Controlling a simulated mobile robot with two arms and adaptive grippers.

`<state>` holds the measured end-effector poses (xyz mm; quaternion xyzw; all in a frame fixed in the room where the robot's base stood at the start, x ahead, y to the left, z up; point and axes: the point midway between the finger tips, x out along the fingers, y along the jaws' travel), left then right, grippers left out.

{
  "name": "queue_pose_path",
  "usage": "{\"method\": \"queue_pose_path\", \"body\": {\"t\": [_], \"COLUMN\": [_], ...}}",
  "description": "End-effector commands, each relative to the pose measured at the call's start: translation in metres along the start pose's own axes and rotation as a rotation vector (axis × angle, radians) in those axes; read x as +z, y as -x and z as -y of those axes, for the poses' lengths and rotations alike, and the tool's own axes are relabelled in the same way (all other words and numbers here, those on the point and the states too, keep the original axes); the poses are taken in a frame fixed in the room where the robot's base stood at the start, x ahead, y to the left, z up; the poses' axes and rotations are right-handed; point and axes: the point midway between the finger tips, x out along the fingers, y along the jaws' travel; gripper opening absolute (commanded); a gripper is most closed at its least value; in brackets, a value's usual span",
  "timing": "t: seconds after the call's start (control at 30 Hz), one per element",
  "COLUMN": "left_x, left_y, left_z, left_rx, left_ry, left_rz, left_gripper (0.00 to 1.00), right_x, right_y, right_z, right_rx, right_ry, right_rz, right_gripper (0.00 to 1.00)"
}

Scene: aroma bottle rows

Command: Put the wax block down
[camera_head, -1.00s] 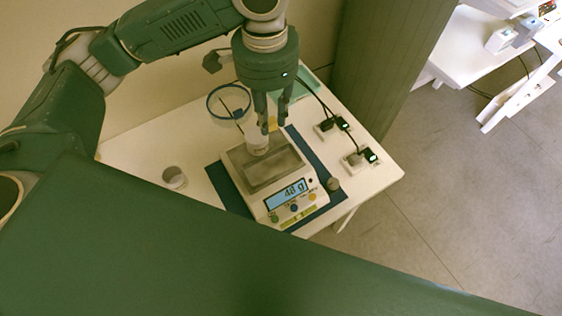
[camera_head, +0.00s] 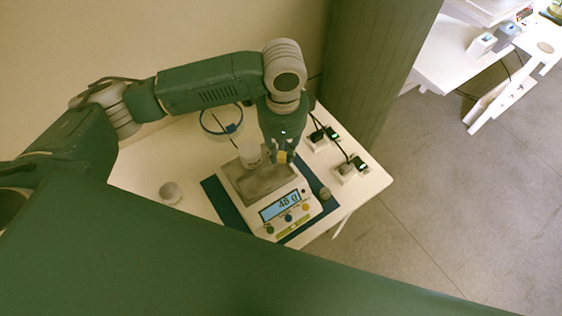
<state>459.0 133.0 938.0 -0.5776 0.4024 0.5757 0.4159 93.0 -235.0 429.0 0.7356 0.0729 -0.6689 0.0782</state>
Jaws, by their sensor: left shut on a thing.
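My left gripper (camera_head: 284,155) points down over the back right part of the scale. It is shut on a small yellowish wax block (camera_head: 286,157), of which only a little shows between the fingertips. I cannot tell whether the block touches the scale pan. The scale (camera_head: 268,186) has a grey pan, and its display (camera_head: 281,206) reads 48 g. My right gripper is not in view.
The scale is on a dark blue mat (camera_head: 226,208) on a white table. A small cup (camera_head: 171,192) stands left of it, and a small round thing (camera_head: 325,193) right. A ring stand (camera_head: 221,120) is behind. Cabled plugs (camera_head: 350,168) lie at the right. Free table shows at the left.

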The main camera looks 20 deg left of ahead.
Motion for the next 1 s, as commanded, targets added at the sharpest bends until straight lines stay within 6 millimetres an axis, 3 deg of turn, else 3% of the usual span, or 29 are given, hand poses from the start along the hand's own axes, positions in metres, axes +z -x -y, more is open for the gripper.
{"method": "queue_pose_path", "body": {"t": [0.5, 0.9, 0.93, 1.0], "left_x": [0.000, -0.001, -0.001, -0.001], "left_y": [-0.061, -0.067, -0.068, -0.067], "left_z": [-0.001, -0.001, -0.001, -0.001], "left_rx": [0.001, 0.000, 0.000, -0.001], "left_ry": [0.001, 0.000, 0.000, 0.000], "left_rz": [0.001, 0.000, 0.000, 0.000], "left_gripper": [0.12, 0.12, 0.24, 0.30], "right_x": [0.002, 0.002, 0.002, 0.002], "right_y": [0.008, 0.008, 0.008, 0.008], "right_z": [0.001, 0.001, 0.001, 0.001], "right_rx": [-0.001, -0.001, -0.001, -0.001], "right_ry": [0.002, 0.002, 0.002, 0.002], "right_rz": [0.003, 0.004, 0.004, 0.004], "right_gripper": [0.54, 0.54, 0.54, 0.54]}}
